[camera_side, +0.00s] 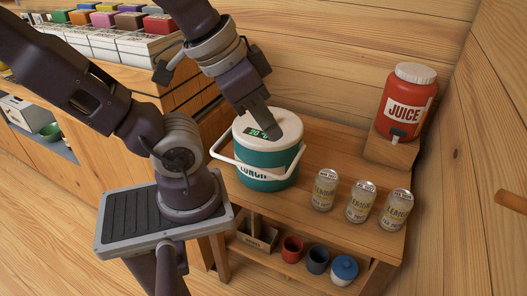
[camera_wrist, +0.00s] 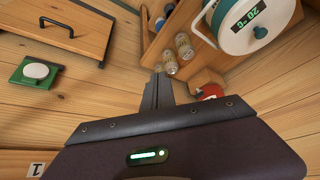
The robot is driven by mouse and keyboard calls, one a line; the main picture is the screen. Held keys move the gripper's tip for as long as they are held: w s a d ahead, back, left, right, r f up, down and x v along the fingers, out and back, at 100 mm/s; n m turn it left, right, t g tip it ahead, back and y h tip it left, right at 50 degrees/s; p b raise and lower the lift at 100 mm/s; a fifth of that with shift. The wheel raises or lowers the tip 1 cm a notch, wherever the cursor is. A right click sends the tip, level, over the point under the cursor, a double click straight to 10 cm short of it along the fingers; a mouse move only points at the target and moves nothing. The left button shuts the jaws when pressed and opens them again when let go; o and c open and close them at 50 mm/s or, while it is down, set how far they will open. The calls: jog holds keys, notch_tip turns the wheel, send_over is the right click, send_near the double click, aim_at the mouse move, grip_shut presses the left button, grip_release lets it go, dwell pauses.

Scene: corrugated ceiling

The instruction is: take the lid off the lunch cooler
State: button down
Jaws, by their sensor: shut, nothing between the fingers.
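The lunch cooler (camera_side: 262,172) is a teal tub with a white band lettered LUNCH and a white carry handle hanging at its front left. Its round white lid (camera_side: 287,121) sits on top with a green 20°C readout. In the wrist view, the lid (camera_wrist: 236,32) is at the upper right, partly cut off by the frame edge. My gripper (camera_side: 271,137) overlaps the lid in the side view; I cannot tell the gap from this view. In the wrist view, my gripper's fingertips (camera_wrist: 164,77) are together and empty, apart from the cooler.
Several cans (camera_side: 360,202) stand right of the cooler on the wooden bench. A red juice jug (camera_side: 407,100) is on a wooden block at the back right. Cups (camera_side: 291,248) sit on the shelf below. A counter with coloured boxes (camera_side: 128,20) is at the left.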

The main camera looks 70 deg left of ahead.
jog(key=c, duration=1)
grip_release()
jog(key=w+a+f+m+g+y, duration=0.1)
jog(key=w+a+f+m+g, duration=0.1)
jog(key=w+a+m, duration=0.55)
jog(key=w+a+f+m+g+y, duration=0.1)
jog(key=w+a+f+m+g, duration=0.3)
jog(key=a, duration=0.6)
jog(key=a+f+m, duration=0.2)
jog(key=a+f, duration=0.1)
jog(key=s+a+f+m, duration=0.1)
jog(key=a+f+m, duration=0.1)
jog(key=a+f, duration=0.1)
jog(key=a+f+m, duration=0.2)
jog(key=a+f, duration=0.2)
jog(key=a, duration=0.1)
jog(key=shift+s+a+m, duration=0.15)
jog(key=shift+a+m, duration=0.1)
